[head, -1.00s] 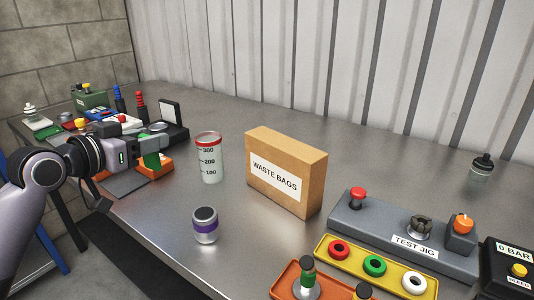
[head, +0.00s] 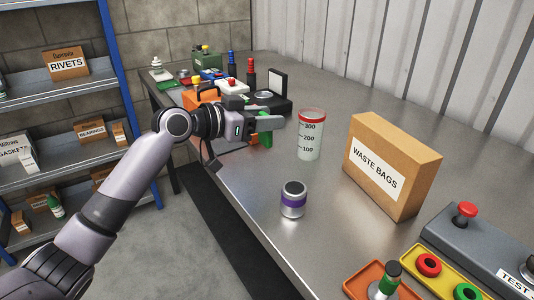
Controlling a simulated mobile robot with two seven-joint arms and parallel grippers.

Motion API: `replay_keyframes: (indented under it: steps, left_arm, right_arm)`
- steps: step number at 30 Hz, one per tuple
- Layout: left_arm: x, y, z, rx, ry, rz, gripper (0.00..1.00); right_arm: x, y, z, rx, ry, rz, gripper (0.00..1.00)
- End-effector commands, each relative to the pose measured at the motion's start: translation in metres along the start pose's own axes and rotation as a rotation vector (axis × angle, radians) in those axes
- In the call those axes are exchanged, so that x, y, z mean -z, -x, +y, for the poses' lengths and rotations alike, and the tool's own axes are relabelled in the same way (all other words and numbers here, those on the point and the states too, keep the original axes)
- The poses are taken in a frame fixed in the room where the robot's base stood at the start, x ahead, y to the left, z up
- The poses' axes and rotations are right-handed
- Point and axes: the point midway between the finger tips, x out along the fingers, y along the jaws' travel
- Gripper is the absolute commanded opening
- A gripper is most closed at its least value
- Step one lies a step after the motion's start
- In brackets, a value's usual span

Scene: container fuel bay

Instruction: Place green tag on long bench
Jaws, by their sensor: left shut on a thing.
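My left gripper (head: 274,122) reaches in from the left over the long bench (head: 335,235), a grey metal top. It is shut on the green tag (head: 265,127), which shows as a small green piece between the fingers, partly hidden by them. The tag appears to be held above the bench top, just left of the clear measuring cup. My right gripper is not in view.
The clear cup with a red rim (head: 309,139), a purple-banded jar (head: 293,199) and the waste bags box (head: 392,165) stand nearby. An orange case (head: 199,96) and several items crowd the far end. Bare bench lies between jar and box.

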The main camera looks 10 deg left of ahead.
Motion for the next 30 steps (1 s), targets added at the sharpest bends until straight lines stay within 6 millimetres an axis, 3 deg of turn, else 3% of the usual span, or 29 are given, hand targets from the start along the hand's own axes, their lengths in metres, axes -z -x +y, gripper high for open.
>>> replay_keyframes:
  steps: [1,4,11,18,30]
  left_arm:
    - [-0.015,-0.003,0.001,-0.001,0.005,-0.002,0.12]
    - [-0.033,-0.007,0.001,-0.001,0.003,0.000,0.12]
    - [-0.053,-0.011,0.000,-0.001,0.002,0.001,0.12]
    - [-0.086,-0.018,0.001,-0.001,0.002,0.000,0.12]
    - [-0.093,-0.019,0.000,0.000,0.000,0.002,0.12]
  right_arm:
    - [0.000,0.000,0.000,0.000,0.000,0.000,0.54]
    - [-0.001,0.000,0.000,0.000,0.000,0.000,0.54]
    - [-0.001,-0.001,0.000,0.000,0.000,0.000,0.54]
    - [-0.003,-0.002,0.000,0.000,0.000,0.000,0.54]
    - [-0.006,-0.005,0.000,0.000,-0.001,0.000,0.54]
